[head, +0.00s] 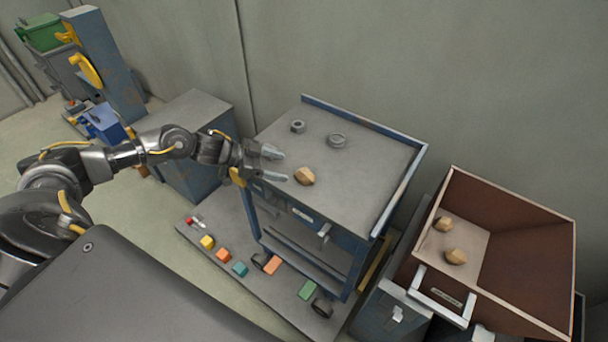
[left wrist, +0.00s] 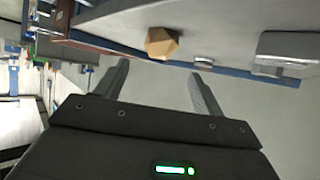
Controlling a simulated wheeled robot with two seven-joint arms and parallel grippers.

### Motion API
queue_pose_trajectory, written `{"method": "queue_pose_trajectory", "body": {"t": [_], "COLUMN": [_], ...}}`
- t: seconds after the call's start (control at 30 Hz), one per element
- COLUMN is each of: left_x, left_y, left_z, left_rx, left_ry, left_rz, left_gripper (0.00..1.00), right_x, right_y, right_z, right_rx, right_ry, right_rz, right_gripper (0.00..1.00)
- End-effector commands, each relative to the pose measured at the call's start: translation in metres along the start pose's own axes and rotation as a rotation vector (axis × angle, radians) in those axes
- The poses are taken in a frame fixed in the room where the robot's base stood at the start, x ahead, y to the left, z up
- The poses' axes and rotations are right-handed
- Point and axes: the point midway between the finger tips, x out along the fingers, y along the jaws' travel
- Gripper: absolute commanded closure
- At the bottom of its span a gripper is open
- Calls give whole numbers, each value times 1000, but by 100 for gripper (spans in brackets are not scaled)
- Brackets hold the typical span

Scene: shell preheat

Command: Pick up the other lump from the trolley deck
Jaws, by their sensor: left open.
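A tan, faceted lump (head: 304,176) lies on the grey deck (head: 347,180) of the blue-framed unit, near its left front edge. My left gripper (head: 274,164) is open and empty, just left of the lump, its fingers pointing toward it. In the left wrist view the lump (left wrist: 161,42) shows beyond and roughly between the open fingertips of the left gripper (left wrist: 161,69), apart from them. Two more tan lumps, one (head: 443,224) behind the other (head: 456,256), lie in the brown open box at the right. My right gripper is not in view.
Two grey ring-like parts, one (head: 297,126) smaller and one (head: 337,140) larger, sit farther back on the deck. The brown box (head: 520,215) has high walls. Several coloured blocks lie on the low platform (head: 225,222) below. A grey cabinet (head: 190,115) stands behind my left arm.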

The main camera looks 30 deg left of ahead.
Motion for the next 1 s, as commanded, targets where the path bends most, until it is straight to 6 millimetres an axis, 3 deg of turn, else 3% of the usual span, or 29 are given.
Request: {"method": "queue_pose_trajectory", "body": {"t": [0.43,0.7,1.0], "left_x": [31,66,69], "left_y": [1,1,1], "left_z": [-3,-2,-1], "left_rx": [1,2,2], "left_ry": [2,1,0], "left_rz": [1,-1,-1], "left_gripper": [31,31,34], "right_x": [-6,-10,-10], "right_y": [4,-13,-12], "right_z": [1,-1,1], "right_rx": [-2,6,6], "right_ry": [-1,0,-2], "right_rz": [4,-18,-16], "right_gripper": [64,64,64]}}
